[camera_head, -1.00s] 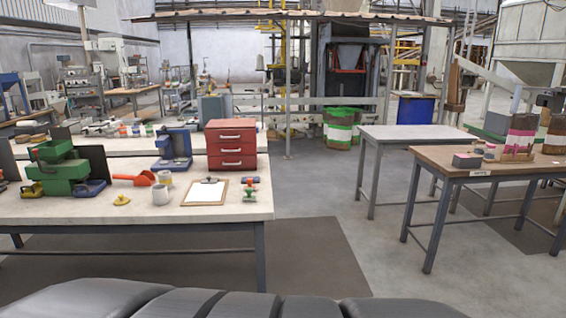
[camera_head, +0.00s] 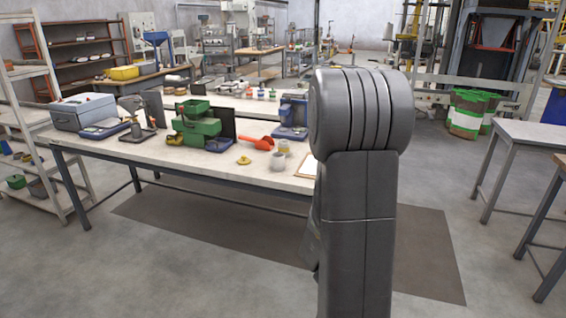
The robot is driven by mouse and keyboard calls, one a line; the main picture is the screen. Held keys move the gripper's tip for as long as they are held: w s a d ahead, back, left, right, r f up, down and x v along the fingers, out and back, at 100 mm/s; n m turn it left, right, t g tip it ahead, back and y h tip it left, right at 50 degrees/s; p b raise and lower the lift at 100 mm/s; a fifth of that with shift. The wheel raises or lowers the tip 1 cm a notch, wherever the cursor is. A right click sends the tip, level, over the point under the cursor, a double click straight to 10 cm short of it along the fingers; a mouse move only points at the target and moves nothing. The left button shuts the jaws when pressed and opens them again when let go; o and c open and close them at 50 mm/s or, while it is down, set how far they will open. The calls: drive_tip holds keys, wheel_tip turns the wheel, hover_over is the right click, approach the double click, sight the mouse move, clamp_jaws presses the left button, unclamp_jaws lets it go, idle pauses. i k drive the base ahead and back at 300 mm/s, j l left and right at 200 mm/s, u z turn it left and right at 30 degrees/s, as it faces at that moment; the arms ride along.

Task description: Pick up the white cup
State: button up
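A small white or light grey cup (camera_head: 278,162) stands upright on the light-topped workbench (camera_head: 235,175), near its front edge. A second small container with a yellowish band (camera_head: 284,147) is just behind it. An orange-red scoop (camera_head: 258,143) lies behind and to the left of the cup. My arm stands upright in the right middle of the view, just right of the cup. My gripper is not in view. The arm hides the right part of the bench.
A yellow knob-like item (camera_head: 243,160) lies left of the cup. A green machine (camera_head: 197,124) and a grey box (camera_head: 83,110) stand farther left. A clipboard (camera_head: 308,166) is partly hidden by my arm. A white shelf rack (camera_head: 38,140) stands at far left. Floor before the bench is clear.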

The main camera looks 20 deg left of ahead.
sight(278, 162)
drive_tip(key=i+u, duration=0.15)
drive_tip(key=u, duration=0.3)
drive_tip(key=i+u, duration=0.2)
drive_tip(key=u, duration=0.3)
drive_tip(key=i+l+u, duration=0.15)
drive_tip(key=i, duration=0.3)
drive_tip(key=i+l+u, duration=0.1)
drive_tip(key=i+l, duration=0.2)
drive_tip(key=i+l+u, duration=0.15)
drive_tip(key=i+l, duration=0.15)
drive_tip(key=i, duration=0.25)
